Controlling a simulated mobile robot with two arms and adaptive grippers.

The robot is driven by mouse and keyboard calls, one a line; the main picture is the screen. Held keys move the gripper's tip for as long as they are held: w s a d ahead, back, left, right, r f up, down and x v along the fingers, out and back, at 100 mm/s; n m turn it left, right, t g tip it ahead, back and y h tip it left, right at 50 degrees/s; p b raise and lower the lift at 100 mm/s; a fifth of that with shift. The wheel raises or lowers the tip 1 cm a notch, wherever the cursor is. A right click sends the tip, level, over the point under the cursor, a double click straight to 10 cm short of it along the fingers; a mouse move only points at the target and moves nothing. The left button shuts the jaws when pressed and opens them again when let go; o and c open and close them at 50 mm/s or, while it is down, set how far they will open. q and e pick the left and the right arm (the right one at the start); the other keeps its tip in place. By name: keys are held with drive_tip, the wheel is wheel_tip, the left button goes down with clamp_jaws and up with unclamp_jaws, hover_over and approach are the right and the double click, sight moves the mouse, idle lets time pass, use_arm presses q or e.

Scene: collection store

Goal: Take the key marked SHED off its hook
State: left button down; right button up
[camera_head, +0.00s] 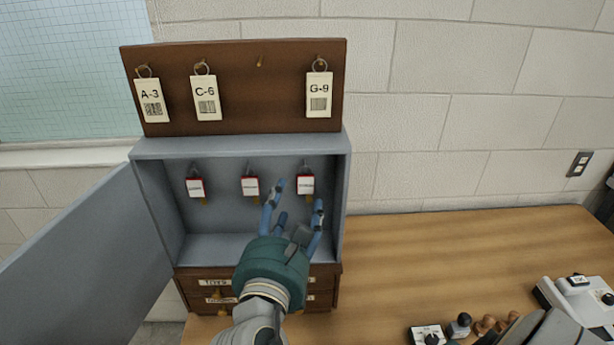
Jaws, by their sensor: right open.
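Three keys with red-and-white tags hang on hooks inside the open grey key cabinet (160,149): a left key (196,187), a middle key (250,186) and a right key (305,185). The print on these tags is too small to read, so I cannot tell which one is marked SHED. My right gripper (295,205) has blue fingers and a green body. It is open and empty, in front of the cabinet, with its fingers pointing up near the middle and right keys. I cannot tell whether it touches either tag. My left gripper is not in view.
The cabinet door (90,255) stands open to the left. Above, a brown board (235,75) holds tags A-3, C-6 and G-9, and one bare hook. Labelled drawers (205,284) sit below. The wooden table (430,265) is clear at middle right; small items stand at its front right.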

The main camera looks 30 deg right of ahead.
sight(303, 183)
drive_tip(key=x, duration=0.4)
drive_tip(key=p+x, duration=0.1)
drive_tip(key=x, duration=0.3)
drive_tip(key=shift+s+d+f+p, duration=0.15)
drive_tip(key=shift+d+f+p, duration=0.1)
drive_tip(key=shift+d+p, duration=0.05)
drive_tip(key=shift+d+f, duration=0.1)
drive_tip(key=c, duration=0.7)
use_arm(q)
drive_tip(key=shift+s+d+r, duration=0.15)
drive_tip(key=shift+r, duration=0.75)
use_arm(e)
drive_tip(key=c, duration=0.3)
